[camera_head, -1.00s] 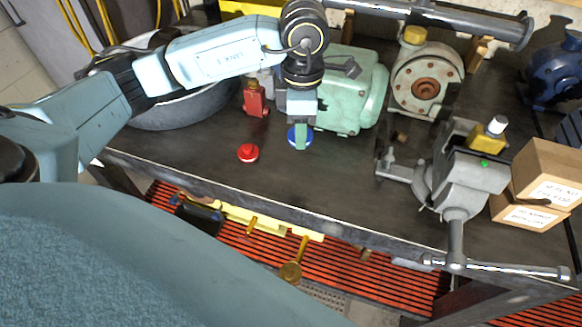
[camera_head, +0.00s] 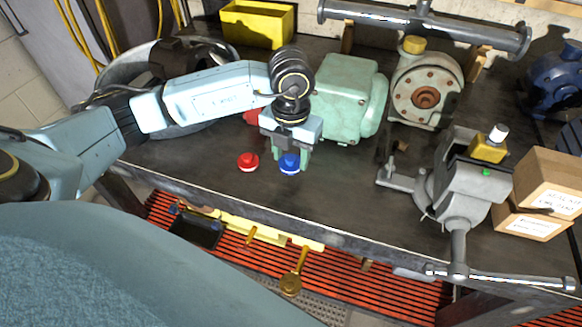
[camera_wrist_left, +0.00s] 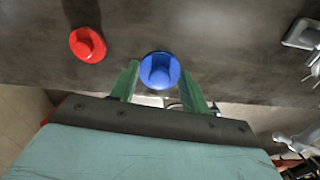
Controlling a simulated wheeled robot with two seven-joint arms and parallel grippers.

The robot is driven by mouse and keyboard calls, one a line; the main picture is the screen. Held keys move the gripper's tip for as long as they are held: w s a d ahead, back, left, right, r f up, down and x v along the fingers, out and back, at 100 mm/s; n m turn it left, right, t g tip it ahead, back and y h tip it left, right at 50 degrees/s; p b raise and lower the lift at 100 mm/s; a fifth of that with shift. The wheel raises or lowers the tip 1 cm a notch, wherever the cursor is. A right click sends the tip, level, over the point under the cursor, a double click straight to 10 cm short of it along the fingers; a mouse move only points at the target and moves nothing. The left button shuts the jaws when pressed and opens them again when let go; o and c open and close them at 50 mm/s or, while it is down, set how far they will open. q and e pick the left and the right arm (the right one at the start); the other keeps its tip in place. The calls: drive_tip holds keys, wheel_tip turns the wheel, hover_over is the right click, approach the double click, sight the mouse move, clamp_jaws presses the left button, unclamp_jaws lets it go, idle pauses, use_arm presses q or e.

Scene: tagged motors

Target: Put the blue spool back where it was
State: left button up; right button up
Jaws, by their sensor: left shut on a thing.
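The blue spool (camera_head: 289,164) is between the two green fingers of my left gripper (camera_head: 290,155), near the front of the dark bench. In the left wrist view the blue spool (camera_wrist_left: 160,71) sits between the fingertips (camera_wrist_left: 160,82), and my left gripper is shut on it. I cannot tell whether the spool touches the bench top or hangs just above it. A red spool (camera_head: 248,162) stands on the bench just left of it, and it also shows in the left wrist view (camera_wrist_left: 88,45). My right gripper is not in view.
A green motor (camera_head: 345,95) stands behind my left gripper. A grey vise (camera_head: 465,185) and cardboard boxes (camera_head: 548,190) are on the right. A yellow bin (camera_head: 257,25) is at the back. The bench front edge (camera_head: 300,222) is close, with clear bench before the vise.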

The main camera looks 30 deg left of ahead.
sight(291, 168)
use_arm(q)
drive_tip(key=shift+f, duration=2.15)
drive_tip(key=shift+f, duration=0.25)
drive_tip(key=o, duration=0.8)
drive_tip(key=shift+r, duration=0.1)
drive_tip(key=shift+r, duration=0.15)
wheel_tip(291, 168, up, 12)
drive_tip(key=shift+r, duration=0.1)
